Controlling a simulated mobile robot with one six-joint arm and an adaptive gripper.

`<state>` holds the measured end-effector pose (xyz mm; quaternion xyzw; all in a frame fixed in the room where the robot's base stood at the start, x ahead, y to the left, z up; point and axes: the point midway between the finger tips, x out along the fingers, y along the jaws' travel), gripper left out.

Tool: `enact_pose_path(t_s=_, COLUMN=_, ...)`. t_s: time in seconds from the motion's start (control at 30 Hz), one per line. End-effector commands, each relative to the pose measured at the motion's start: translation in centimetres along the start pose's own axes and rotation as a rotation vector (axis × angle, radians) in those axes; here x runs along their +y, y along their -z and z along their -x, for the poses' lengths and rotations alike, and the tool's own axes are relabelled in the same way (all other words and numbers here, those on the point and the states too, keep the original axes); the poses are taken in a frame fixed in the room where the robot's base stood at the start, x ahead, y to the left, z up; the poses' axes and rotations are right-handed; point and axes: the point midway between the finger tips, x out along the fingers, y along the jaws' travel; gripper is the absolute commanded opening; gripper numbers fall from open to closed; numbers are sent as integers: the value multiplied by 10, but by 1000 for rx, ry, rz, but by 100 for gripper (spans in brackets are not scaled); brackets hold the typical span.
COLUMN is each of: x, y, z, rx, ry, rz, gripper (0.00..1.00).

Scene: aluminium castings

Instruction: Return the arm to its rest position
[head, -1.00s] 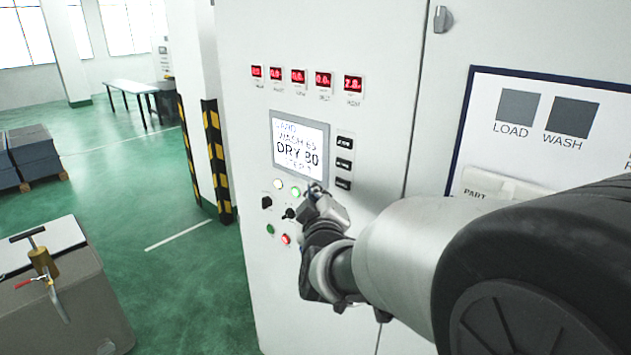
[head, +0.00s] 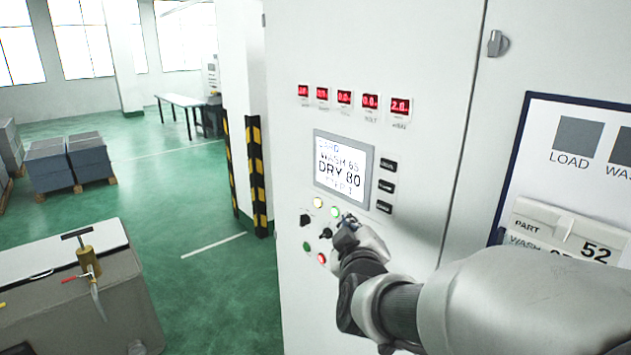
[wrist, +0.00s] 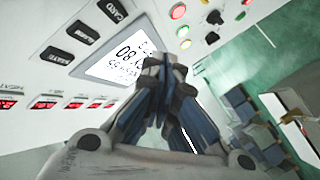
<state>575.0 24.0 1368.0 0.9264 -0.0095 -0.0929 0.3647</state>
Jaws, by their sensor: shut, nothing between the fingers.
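My gripper (head: 346,226) is shut and empty in front of the white control cabinet (head: 400,70), just below the lit display. In the wrist view my gripper (wrist: 165,62) shows its fingers together, pointing at the panel between the display and the lamps. The display (head: 343,166) reads WASH 65 and DRY 80; it also shows in the wrist view (wrist: 112,62). My forearm reaches in from the lower right. Whether the fingertips touch the panel I cannot tell.
Beside my gripper are a black rotary switch (head: 306,220), a green button (head: 307,246) and a red lamp (head: 322,258). A part card (head: 570,232) hangs on the right board. Green floor (head: 190,205) is open between.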

Motion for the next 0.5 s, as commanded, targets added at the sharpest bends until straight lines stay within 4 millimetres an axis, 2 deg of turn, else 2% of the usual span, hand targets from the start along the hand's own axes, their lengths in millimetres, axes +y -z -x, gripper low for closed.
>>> enact_pose_path(t_s=0.17, x=-31, y=-24, z=56, rx=-112, ry=229, rz=-204, gripper=0)
enact_pose_path(t_s=0.27, x=-51, y=-49, z=100, rx=-232, ry=344, rz=-311, gripper=0)
enact_pose_path(t_s=0.5, x=-86, y=-127, z=218, rx=-618, ry=472, rz=-520, gripper=0)
